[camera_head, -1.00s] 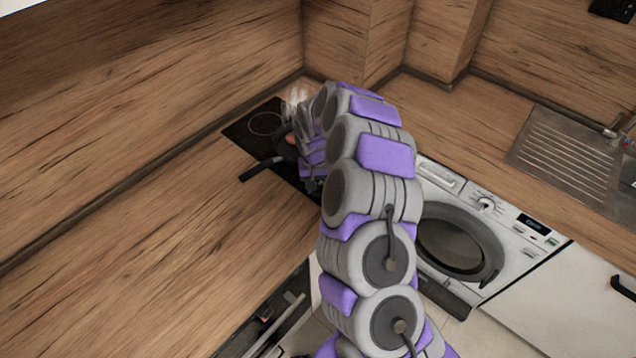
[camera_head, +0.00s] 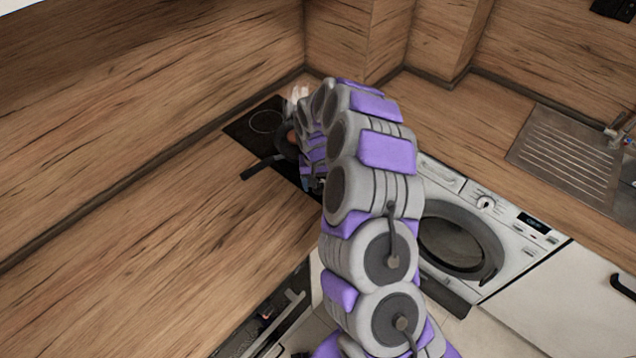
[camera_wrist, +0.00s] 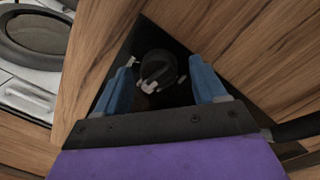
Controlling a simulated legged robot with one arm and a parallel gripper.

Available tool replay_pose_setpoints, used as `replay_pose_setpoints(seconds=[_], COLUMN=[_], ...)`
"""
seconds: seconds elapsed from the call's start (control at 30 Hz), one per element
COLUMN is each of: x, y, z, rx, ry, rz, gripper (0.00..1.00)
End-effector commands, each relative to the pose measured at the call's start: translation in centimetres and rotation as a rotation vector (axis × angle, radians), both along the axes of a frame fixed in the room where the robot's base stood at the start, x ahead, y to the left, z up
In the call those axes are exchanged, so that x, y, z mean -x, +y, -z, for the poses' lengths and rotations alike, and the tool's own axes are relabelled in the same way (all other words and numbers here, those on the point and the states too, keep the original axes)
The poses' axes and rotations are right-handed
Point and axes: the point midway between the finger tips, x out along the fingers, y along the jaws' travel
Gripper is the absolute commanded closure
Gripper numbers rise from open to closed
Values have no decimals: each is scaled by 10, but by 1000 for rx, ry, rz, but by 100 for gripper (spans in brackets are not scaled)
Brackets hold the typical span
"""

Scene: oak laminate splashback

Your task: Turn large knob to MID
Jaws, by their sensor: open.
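A round black knob (camera_wrist: 158,68) with a raised grip and light marks beside it shows in the wrist view, on a dark surface. I take it for the large knob; I cannot read its setting. My gripper (camera_wrist: 162,78) is open, with one blue finger on each side of the knob's near part. A gap shows on both sides, and I cannot tell how far above the knob the fingertips are. In the head view, my arm hides the knob and most of my gripper, which is over the near right part of the black hob (camera_head: 240,128).
A dark pan (camera_head: 264,166) stands on the hob, its handle pointing left, close to my gripper, with pale steam (camera_head: 299,94) behind. A washing machine (camera_head: 505,245) is right of my arm, and a sink drainer (camera_head: 565,160) farther right. The left worktop (camera_head: 150,260) is clear.

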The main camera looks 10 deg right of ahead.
Motion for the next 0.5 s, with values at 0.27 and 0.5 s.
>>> replay_pose_setpoints(seconds=[0.27, 0.5], x=[-2, -3], y=[3, 6], z=[-54, -107], rx=[0, 1], ry=[-5, -4], rz=[1, 1], gripper=[29, 29])
